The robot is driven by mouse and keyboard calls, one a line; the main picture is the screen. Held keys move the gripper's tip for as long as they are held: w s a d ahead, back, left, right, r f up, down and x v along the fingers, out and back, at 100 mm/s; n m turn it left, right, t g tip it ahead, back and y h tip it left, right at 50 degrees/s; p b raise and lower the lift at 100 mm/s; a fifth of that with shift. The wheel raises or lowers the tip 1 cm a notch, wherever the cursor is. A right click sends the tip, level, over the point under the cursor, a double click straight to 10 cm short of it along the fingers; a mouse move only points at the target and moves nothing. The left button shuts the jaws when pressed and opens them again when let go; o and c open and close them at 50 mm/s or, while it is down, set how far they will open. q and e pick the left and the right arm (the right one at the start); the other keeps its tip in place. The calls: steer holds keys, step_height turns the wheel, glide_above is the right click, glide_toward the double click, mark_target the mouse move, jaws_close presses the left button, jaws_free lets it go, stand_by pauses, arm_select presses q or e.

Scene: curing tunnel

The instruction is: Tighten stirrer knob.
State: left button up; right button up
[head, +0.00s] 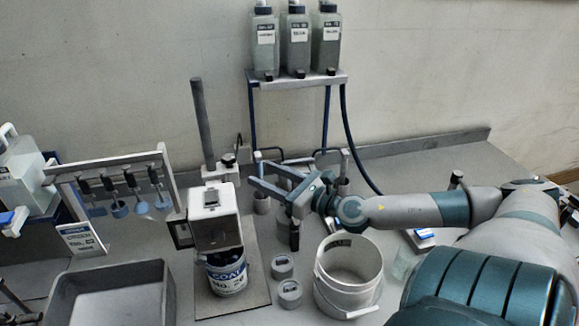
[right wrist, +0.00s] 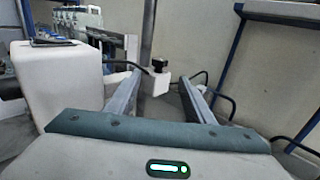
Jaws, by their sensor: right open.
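The stirrer is a white box-shaped head (head: 213,213) beside an upright grey post (head: 202,125). A clamp on the post carries a small black knob (head: 229,159). My right gripper (head: 254,170) is open and empty to the right of the knob, its fingers pointing left toward the post. In the right wrist view the black knob (right wrist: 159,63) and its white clamp block show beyond and between the two spread fingers (right wrist: 160,84), apart from them. The stirrer head (right wrist: 62,82) is at the left there. My left gripper is not in view.
A labelled can (head: 227,277) stands under the stirrer head. A white bucket (head: 347,275) and two small round tins (head: 289,292) stand to its right. A bottle shelf (head: 297,79) rises behind. A rack with hanging stirrers (head: 110,165) and an empty grey tray (head: 112,292) are at left.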

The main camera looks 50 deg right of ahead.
steer(key=s+d, duration=0.1)
steer(key=s, duration=0.5)
steer(key=shift+s, duration=0.25)
stand_by(0.3)
stand_by(0.4)
